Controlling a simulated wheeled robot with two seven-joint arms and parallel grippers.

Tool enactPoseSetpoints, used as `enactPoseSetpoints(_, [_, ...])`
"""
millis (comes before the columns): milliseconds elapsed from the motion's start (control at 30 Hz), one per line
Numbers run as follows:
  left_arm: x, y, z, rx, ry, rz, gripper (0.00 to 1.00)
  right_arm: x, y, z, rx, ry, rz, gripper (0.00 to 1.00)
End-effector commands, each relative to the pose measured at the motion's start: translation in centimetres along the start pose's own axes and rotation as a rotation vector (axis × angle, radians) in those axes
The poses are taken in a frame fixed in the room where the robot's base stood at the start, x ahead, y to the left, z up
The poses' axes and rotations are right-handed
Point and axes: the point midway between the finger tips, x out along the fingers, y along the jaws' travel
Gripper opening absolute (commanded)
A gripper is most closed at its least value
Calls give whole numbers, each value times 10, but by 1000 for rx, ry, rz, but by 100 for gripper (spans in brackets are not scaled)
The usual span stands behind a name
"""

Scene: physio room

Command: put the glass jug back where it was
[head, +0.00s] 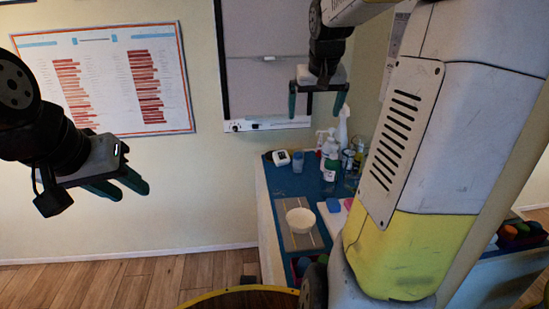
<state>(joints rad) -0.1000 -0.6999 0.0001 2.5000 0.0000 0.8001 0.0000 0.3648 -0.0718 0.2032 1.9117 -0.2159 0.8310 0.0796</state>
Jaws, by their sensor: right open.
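I cannot make out the glass jug for certain. A clear, glass-like shape (352,181) stands among the bottles at the right of the blue-topped counter (285,180), partly hidden by my arm. My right gripper (317,114) hangs fingers down in front of the wall board, above the back of the counter. It is open and empty. My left gripper (132,195) is at the left in front of the wall, away from the counter. Its two green fingers are apart with nothing between them.
A cream bowl (300,220) sits on a grey-brown mat (296,241). Several bottles (330,150), a blue cup (297,163) and a small white device (281,158) crowd the counter's back. A blue block (333,205) lies right of the bowl. My arm hides the counter's right side.

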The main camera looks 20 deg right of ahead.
Motion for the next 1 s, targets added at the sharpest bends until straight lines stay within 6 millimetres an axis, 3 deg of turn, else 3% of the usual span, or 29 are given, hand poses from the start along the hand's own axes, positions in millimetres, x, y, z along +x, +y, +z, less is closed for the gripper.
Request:
enactPoseSetpoints(33, [0,0,0,0,0,0,36,-19,-19,21,-25,17,-20,100])
enactPoseSetpoints(200, [0,0,0,0,0,0,36,-57,-63,96,-84,53,-109,100])
enactPoseSetpoints(400, [0,0,0,0,0,0,36,-75,-94,177,-129,82,-228,100])
enactPoseSetpoints(500, [0,0,0,0,0,0,36,-77,-101,201,-142,88,-269,100])
enactPoseSetpoints(667, [0,0,0,0,0,0,36,-76,-106,217,-151,90,-297,100])
enactPoseSetpoints(1000, [0,0,0,0,0,0,36,-76,-106,217,-150,90,-297,100])
